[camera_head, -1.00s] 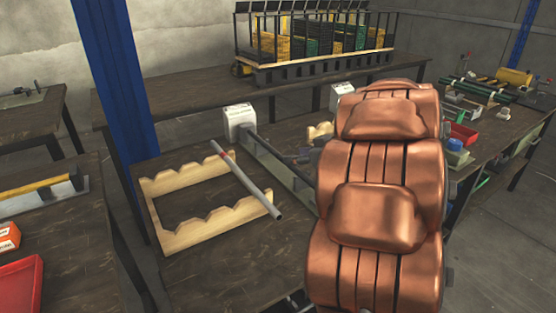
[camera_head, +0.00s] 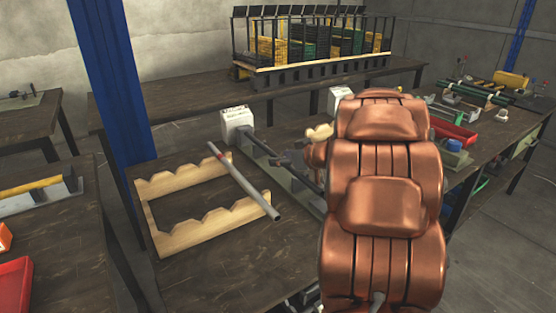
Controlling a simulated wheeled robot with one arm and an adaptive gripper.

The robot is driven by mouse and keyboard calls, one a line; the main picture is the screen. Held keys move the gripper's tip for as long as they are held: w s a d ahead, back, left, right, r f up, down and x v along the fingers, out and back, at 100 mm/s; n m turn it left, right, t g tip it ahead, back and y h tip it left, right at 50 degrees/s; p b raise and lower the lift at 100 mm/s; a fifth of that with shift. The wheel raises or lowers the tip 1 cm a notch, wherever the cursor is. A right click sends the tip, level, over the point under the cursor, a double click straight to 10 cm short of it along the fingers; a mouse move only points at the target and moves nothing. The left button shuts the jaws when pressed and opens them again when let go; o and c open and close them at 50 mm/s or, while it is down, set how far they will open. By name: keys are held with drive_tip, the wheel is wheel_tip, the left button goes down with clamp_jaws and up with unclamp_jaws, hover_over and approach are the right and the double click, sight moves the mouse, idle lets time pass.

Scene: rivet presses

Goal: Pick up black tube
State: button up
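A grey tube with a red band (camera_head: 240,178) lies across the right ends of a notched wooden rack (camera_head: 190,230) on the near bench. No tube on this rack looks clearly black. Dark, greenish-black tubes (camera_head: 484,95) lie in holders on the far right bench, too small to tell their exact colour. My copper-coloured arm (camera_head: 385,210) fills the centre right and covers part of the bench.
White-headed rivet presses (camera_head: 237,124) stand behind the rack, with dark bars reaching toward my arm. A blue post (camera_head: 112,85) rises at left. A red bin (camera_head: 452,133) sits at right.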

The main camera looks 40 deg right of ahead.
clamp_jaws()
idle(0.4)
wheel_tip(320, 180, up, 10)
drive_tip(key=p, duration=0.4)
